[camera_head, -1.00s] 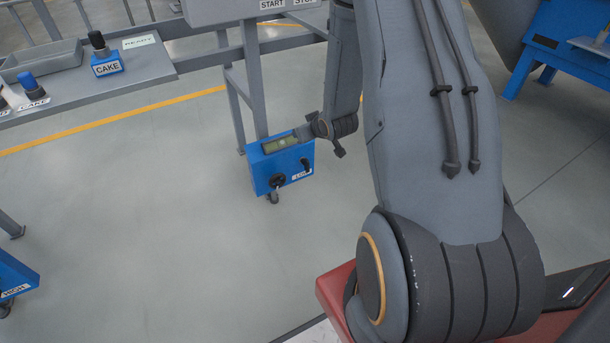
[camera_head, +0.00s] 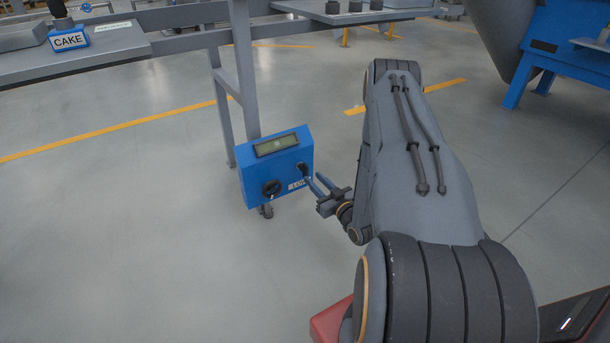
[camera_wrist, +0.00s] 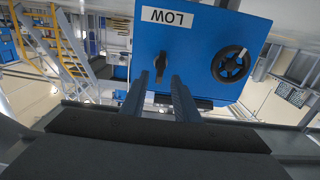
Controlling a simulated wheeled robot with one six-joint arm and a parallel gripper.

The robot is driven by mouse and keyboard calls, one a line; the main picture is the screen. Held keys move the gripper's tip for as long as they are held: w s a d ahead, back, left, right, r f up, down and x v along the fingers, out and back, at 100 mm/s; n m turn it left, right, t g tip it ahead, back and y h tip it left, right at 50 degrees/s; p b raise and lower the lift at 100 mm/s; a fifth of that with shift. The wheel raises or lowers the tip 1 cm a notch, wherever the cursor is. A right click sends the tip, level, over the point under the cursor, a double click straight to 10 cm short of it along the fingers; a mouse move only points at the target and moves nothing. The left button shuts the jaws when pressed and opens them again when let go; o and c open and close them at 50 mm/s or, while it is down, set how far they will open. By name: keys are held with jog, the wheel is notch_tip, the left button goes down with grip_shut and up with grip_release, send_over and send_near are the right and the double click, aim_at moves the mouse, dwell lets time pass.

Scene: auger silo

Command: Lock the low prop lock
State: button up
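The low prop lock is a blue box (camera_head: 250,188) on a grey frame leg, with a display (camera_head: 277,145) on its face. It carries a round black knob (camera_head: 271,188), a small black lever knob (camera_head: 302,168) and a white label (camera_head: 297,185). In the wrist view the blue box (camera_wrist: 205,55) shows its LOW label (camera_wrist: 172,17), the round knob (camera_wrist: 231,64) and the lever knob (camera_wrist: 160,66). My gripper (camera_head: 310,179) is at the lever knob from the right. Its two fingers (camera_wrist: 160,78) are apart, with the knob showing between their tips; contact cannot be told.
A grey bench (camera_head: 105,62) with a CAKE-labelled blue box (camera_head: 67,36) stands at the upper left. A grey shelf (camera_head: 350,14) lies above the lock. A blue frame (camera_head: 560,50) stands at the upper right. The floor left of the lock is clear.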

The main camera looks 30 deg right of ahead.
aim_at(308, 172)
jog(key=w+b, duration=0.3)
jog(key=w, duration=0.3)
jog(key=shift+w+a, duration=0.15)
jog(key=shift+w, duration=0.25)
jog(key=shift+c, duration=0.4)
grip_shut()
